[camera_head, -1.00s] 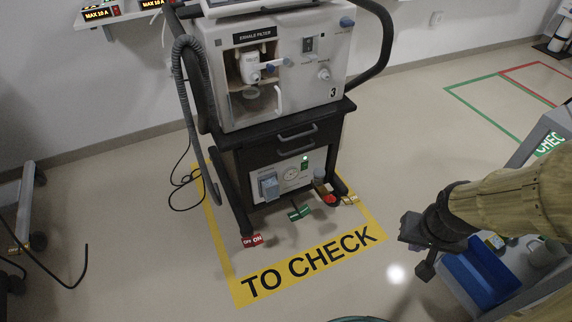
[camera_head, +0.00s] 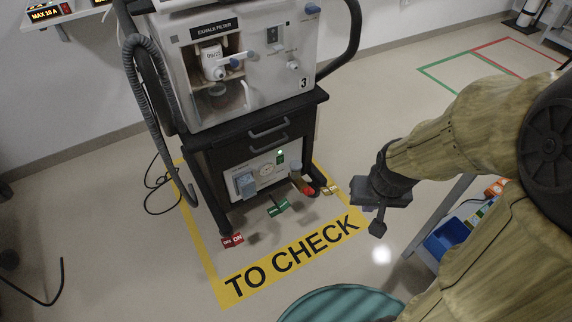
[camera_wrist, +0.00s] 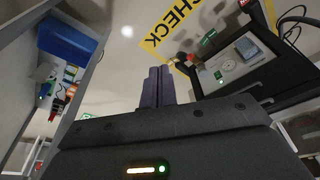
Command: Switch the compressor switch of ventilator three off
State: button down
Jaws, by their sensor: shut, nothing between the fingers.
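The ventilator marked 3 (camera_head: 303,84) stands on a dark wheeled cart (camera_head: 254,128) left of centre in the head view. Low on the cart is a pale compressor panel (camera_head: 263,171) with a round gauge and a grey-blue box. At its upper right is a small green switch (camera_head: 280,157) with a light glowing above it. The panel (camera_wrist: 229,66) also shows upside down in the wrist view, where I cannot read the switch's position. My gripper (camera_head: 377,228) is shut and empty, pointing down, right of the cart and apart from it. Its fingers (camera_wrist: 158,87) are together in the wrist view.
A yellow floor frame reading TO CHECK (camera_head: 291,257) surrounds the cart's foot. Red, green and yellow tags lie low around the cart. A blue bin (camera_head: 447,236) on a side trolley is at right.

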aim_at(281, 159)
jog(key=w+a+f+m+t+y+b, duration=0.1)
jog(key=w+a+f+m+t+b, duration=0.15)
jog(key=w+f, duration=0.65)
jog(key=w+a+f+m+t+y+b, duration=0.1)
jog(key=w+f+m+t+b, duration=0.2)
jog(key=w+f, duration=0.5)
jog(key=w+a+f+m+t+y+b, duration=0.4)
jog(key=w+a+f+y+b, duration=0.3)
jog(key=f, duration=0.6)
jog(key=shift+w+a+f+m+t+b, duration=0.2)
jog(key=shift+w+a+m+t+b, duration=0.2)
jog(key=shift+w+a+m, duration=0.6)
jog(key=shift+s+a+n, duration=0.1)
jog(key=shift+a+n, duration=0.15)
jog(key=shift+n, duration=0.1)
jog(key=b+x, duration=0.2)
jog(key=x, duration=0.2)
jog(key=b+x, duration=0.3)
jog(key=x, duration=0.1)
jog(key=b+x, duration=0.3)
jog(key=x, duration=0.2)
jog(key=shift+a+r, duration=0.1)
jog(key=shift+r, duration=0.2)
jog(key=shift+w+a+r, duration=0.2)
jog(key=shift+w+a, duration=0.1)
jog(key=shift+w, duration=0.05)
